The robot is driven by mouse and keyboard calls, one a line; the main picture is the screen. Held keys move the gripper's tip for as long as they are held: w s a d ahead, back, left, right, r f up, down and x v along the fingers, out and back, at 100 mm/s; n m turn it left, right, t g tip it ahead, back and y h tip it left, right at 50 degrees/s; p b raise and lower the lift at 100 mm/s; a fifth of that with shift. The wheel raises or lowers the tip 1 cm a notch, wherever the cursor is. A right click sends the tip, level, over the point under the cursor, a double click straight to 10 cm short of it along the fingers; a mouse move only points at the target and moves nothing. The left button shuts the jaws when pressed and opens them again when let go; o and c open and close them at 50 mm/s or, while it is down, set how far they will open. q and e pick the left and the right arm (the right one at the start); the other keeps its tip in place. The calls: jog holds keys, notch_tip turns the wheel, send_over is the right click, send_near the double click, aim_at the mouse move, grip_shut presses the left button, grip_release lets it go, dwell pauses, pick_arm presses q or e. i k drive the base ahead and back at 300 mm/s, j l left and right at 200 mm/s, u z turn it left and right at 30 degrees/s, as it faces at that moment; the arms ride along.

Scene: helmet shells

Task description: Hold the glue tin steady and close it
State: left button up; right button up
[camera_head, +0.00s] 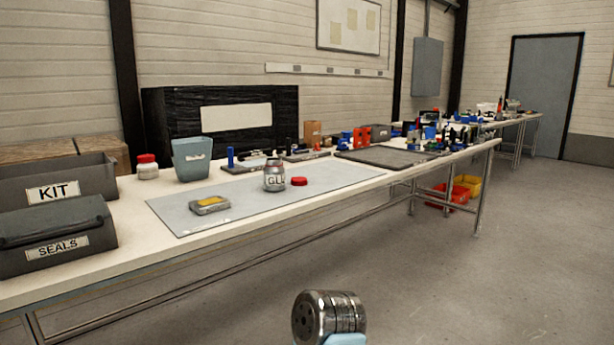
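The glue tin (274,178) is a small silvery can with a white label reading "GLU", partly cut off by its curve. It stands upright on a grey-blue mat (340,178) on the workbench. A round red lid (299,181) lies flat on the mat just right of the tin, apart from its top. Neither of my grippers shows in the head view. A metal cylindrical part at the bottom edge looks like a piece of my own arm, with no fingers visible. Nothing is holding the tin.
A flat grey case with a yellow label (209,205) lies on the mat. A blue-grey bin (192,159), a white jar with a red lid (147,168), and KIT (95,176) and SEALS (95,218) boxes stand left. A dark tray (386,157) lies to the right.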

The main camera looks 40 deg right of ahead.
aim_at(274, 173)
jog(key=l+u, duration=0.1)
jog(key=l, duration=0.35)
jog(key=k+l+u, duration=0.1)
jog(key=l, duration=0.35)
jog(key=l+u, duration=0.1)
jog(key=l, duration=0.3)
jog(key=k+l, duration=0.15)
jog(key=l, duration=0.3)
jog(key=l+u, duration=0.15)
jog(key=l, duration=0.3)
jog(key=k+l+u, duration=0.1)
jog(key=l, duration=0.3)
jog(key=k+l+u, duration=0.1)
jog(key=l, duration=0.3)
jog(key=k, duration=0.1)
